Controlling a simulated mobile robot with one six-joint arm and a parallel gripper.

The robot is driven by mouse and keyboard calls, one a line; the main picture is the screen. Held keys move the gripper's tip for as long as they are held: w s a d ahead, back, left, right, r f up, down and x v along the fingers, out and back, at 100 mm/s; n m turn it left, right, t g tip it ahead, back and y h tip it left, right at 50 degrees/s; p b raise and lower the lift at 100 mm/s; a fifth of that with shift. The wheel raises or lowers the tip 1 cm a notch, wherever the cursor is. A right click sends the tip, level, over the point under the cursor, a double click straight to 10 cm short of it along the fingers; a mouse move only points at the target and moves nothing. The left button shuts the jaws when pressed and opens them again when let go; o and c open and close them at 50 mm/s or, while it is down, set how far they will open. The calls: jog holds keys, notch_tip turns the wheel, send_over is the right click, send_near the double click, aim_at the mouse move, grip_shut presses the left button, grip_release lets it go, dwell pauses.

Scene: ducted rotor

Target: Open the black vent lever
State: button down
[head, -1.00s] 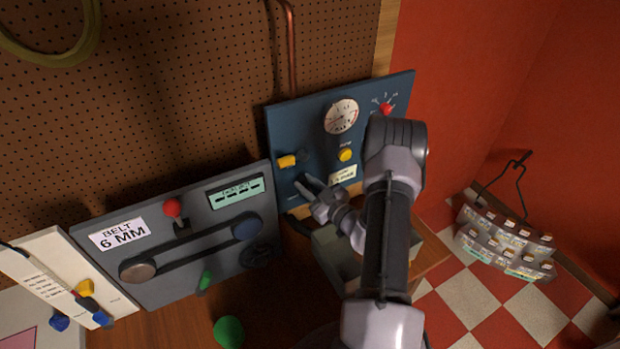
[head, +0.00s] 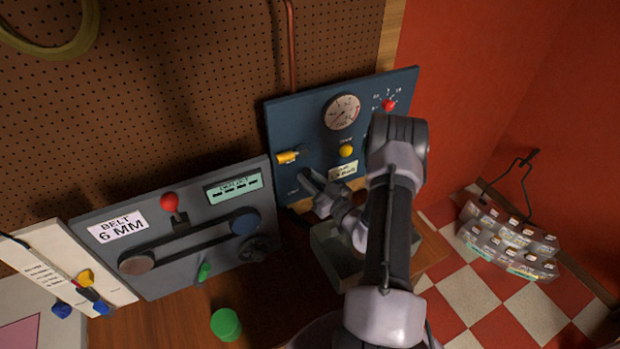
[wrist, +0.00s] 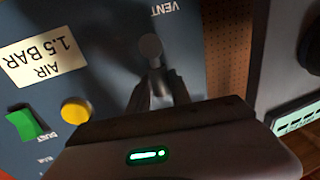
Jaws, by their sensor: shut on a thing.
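The blue panel (head: 280,110) has a VENT label beside the vent lever (wrist: 150,45). In the wrist view the lever shows a grey round end close to my fingertips; the rest of it is dark and partly hidden between them. My gripper (wrist: 160,85) is shut on the lever, close to the panel face. In the head view my gripper (head: 310,180) is at the panel's lower left corner, and the fingers hide most of the lever there. How far the lever is turned is hard to tell.
The panel also carries a gauge (head: 342,112), yellow button (head: 346,151), yellow handle (head: 287,157), red knob (head: 389,105) and green tab (wrist: 25,125). A grey belt panel (head: 130,205) stands left. A grey bin (head: 325,245) lies below my gripper.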

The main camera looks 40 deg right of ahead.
jog(key=c, duration=1.2)
grip_release()
jog(key=shift+o, duration=0.2)
jog(key=shift+s, duration=0.1)
jog(key=s, duration=1.7)
jog(key=shift+a+b, duration=0.3)
jog(key=shift+b, duration=0.15)
